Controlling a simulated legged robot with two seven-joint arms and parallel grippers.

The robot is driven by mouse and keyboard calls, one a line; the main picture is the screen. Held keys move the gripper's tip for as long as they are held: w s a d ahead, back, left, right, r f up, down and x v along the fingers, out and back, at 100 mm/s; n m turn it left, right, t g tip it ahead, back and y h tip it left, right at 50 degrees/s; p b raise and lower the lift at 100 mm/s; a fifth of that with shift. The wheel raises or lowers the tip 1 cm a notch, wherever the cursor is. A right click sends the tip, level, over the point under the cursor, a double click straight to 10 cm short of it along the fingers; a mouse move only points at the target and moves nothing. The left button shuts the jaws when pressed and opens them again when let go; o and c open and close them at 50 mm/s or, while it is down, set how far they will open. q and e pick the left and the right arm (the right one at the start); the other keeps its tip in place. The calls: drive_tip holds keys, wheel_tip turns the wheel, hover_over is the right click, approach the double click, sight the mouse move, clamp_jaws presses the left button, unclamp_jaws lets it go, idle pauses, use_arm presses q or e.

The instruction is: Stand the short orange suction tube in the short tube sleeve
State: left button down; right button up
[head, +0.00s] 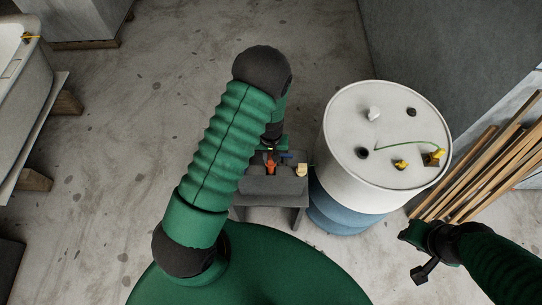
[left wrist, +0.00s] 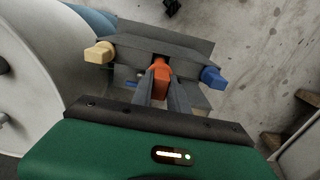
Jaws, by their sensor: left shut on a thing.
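The short orange suction tube (left wrist: 160,78) is between the two fingers of my left gripper (left wrist: 160,88) in the left wrist view. The gripper is shut on it, over the grey stand (left wrist: 185,48). In the head view the orange tube (head: 271,168) shows just below my left gripper (head: 270,153), partly covered by it. A dark opening in the stand shows close to the tube's far end; I cannot tell whether the tube is inside it or above it. The short tube sleeve is not clearly made out. My right gripper (head: 413,255) is empty, with its fingers apart, at the lower right.
A cream piece (head: 301,170) and a blue piece (head: 287,156) stand on the grey stand beside the tube. A white and blue drum (head: 340,165) with small fittings and a green cord on its lid stands close to the right. Wooden strips (head: 490,165) lean farther right.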

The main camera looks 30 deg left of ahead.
sight(271, 165)
use_arm(q)
drive_tip(key=shift+f+b, duration=2.55)
drive_tip(key=shift+f, duration=0.85)
drive_tip(key=c, duration=1.7)
unclamp_jaws()
drive_tip(key=shift+f, duration=0.1)
drive_tip(key=shift+c, duration=0.2)
drive_tip(key=o, duration=0.5)
drive_tip(key=shift+o, duration=0.2)
drive_tip(key=shift+r, duration=0.5)
wheel_tip(271, 165, up, 16)
drive_tip(key=shift+b, duration=0.95)
